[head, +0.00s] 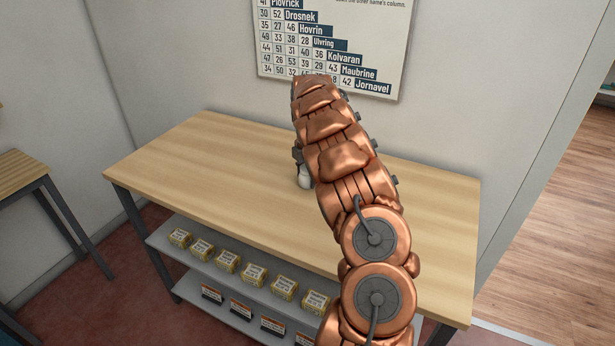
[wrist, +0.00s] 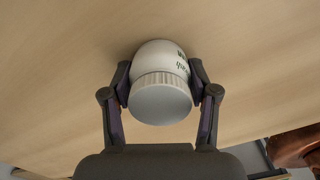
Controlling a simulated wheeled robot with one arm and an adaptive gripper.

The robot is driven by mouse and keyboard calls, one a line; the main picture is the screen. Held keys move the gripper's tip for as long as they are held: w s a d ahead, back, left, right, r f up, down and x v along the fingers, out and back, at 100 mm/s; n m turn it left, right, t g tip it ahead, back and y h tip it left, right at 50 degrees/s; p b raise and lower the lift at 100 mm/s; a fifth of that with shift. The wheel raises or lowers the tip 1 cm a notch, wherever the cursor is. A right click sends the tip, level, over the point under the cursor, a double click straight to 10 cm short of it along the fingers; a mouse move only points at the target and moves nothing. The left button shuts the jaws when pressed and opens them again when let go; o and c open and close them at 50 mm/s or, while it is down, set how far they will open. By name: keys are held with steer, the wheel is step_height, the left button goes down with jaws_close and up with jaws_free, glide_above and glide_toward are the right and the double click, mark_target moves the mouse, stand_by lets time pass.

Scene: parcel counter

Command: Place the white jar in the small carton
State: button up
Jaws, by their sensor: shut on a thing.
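The white jar (wrist: 160,62) sits between the two fingers of my gripper (wrist: 160,85) in the wrist view, with its ribbed lid facing the camera and dark lettering on its side. The fingers are shut on it. In the head view a small part of the jar (head: 304,181) shows beside my arm, at the wooden tabletop; my arm hides most of my gripper (head: 299,158). I cannot tell whether the jar touches the table. No open small carton shows on the tabletop in either view; my arm covers part of it.
The wooden table (head: 210,165) is bare to the left of my arm. A printed chart (head: 335,40) hangs on the wall behind. Another table (head: 18,172) stands at the far left.

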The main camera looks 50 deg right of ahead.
steer(key=c, duration=0.3)
steer(key=shift+r, duration=0.1)
